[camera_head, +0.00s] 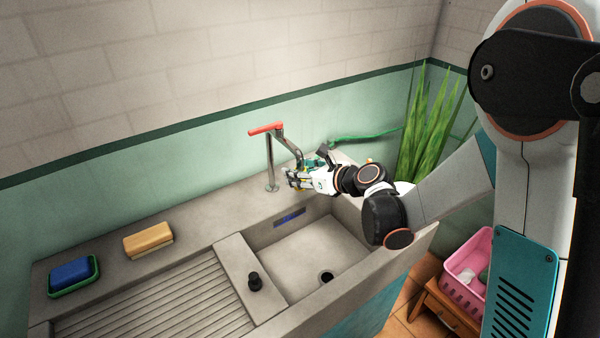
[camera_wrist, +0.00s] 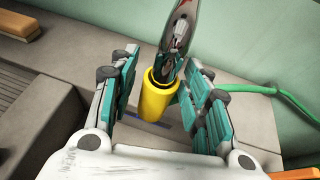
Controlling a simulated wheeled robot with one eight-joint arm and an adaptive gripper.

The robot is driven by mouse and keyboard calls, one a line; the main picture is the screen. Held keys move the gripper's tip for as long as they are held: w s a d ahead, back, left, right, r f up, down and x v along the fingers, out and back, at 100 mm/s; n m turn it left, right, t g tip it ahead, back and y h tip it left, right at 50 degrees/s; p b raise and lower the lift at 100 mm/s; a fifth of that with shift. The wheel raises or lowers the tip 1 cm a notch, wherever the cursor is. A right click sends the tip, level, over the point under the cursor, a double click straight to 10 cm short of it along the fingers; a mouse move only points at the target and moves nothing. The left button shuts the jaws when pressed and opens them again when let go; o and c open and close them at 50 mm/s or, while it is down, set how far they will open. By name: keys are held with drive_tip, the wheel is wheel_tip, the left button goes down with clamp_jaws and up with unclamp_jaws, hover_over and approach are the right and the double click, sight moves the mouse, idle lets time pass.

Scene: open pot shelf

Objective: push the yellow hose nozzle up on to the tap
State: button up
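The yellow hose nozzle (camera_wrist: 157,104) is upright between my fingers in the wrist view, with its open mouth at the top. The metal tap spout (camera_wrist: 181,30) comes down to this mouth, and its end overlaps the rim; how far it is inside I cannot tell. My gripper (camera_wrist: 160,85) is open around the nozzle, with a visible gap on the left side and a narrower one on the right. In the head view my gripper (camera_head: 293,179) is at the spout end, right of the tap post (camera_head: 270,165), and largely hides the nozzle. The tap has a red lever (camera_head: 265,129).
A green hose (camera_wrist: 285,99) runs right behind my fingers. The sink basin (camera_head: 300,255) lies below. A plant (camera_head: 425,130) stands at right.

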idle(0.3)
drive_tip(key=s+d+r+n+g+h, duration=0.1)
drive_tip(key=s+d+r+n+h, duration=0.1)
drive_tip(key=s+d+n, duration=0.4)
drive_tip(key=s+d+r+n+h, duration=0.3)
drive_tip(key=s+d+n, duration=0.4)
drive_tip(key=s+n, duration=0.5)
drive_tip(key=s+d+r+n+g+h, duration=0.1)
drive_tip(key=s+d+n+h, duration=0.3)
drive_tip(key=s+n, duration=0.5)
drive_tip(key=s+d+r, duration=0.1)
drive_tip(key=s+d, duration=0.1)
drive_tip(key=s, duration=0.2)
drive_tip(key=shift+d+r+g, duration=0.2)
drive_tip(key=shift+d+g, duration=0.05)
drive_tip(key=shift+g, duration=0.05)
